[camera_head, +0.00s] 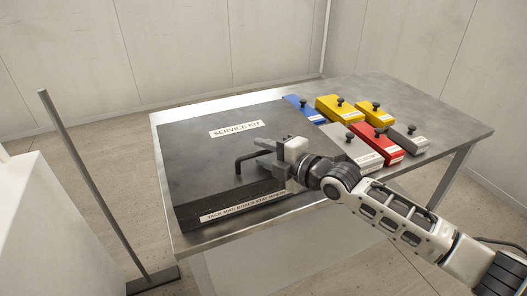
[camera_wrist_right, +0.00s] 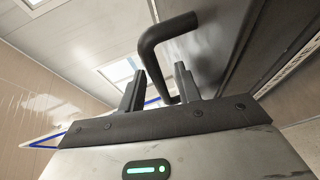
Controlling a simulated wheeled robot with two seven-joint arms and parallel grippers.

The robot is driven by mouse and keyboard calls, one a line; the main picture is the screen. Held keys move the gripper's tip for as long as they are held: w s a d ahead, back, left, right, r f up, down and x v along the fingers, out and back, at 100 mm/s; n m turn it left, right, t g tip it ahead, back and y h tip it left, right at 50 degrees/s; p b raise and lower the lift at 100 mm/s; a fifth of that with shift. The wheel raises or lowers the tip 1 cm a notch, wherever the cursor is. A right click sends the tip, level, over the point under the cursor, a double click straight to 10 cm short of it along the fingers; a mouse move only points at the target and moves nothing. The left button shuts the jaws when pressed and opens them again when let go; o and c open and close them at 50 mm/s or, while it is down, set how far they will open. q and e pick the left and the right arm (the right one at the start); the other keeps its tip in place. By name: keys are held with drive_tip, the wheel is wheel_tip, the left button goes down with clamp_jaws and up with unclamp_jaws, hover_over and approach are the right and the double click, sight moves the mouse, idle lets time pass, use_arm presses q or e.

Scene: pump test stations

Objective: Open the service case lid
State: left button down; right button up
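The service case (camera_head: 185,170) is a wide dark grey box with a "SERVICE KIT" label, lying on the metal table. Its lid (camera_head: 200,155) looks closed. A black bent bar handle (camera_head: 243,160) stands up from the lid; it also shows in the right wrist view (camera_wrist_right: 165,38). My right gripper (camera_head: 267,148) is over the lid at the handle's right end. In the right wrist view its two fingers (camera_wrist_right: 158,75) stand apart, with part of the handle bar appearing between them. I cannot tell whether they touch it. My left gripper is not in view.
Blue (camera_head: 303,109), yellow (camera_head: 340,109), red (camera_head: 376,142) and grey (camera_head: 408,139) boxes with black knobs stand right of the case on the table (camera_head: 455,125). A thin post (camera_head: 105,183) on a base and a white block (camera_head: 45,230) stand at left.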

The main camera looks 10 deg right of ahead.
drive_tip(key=shift+w+a, duration=0.2)
drive_tip(key=shift+a, duration=0.05)
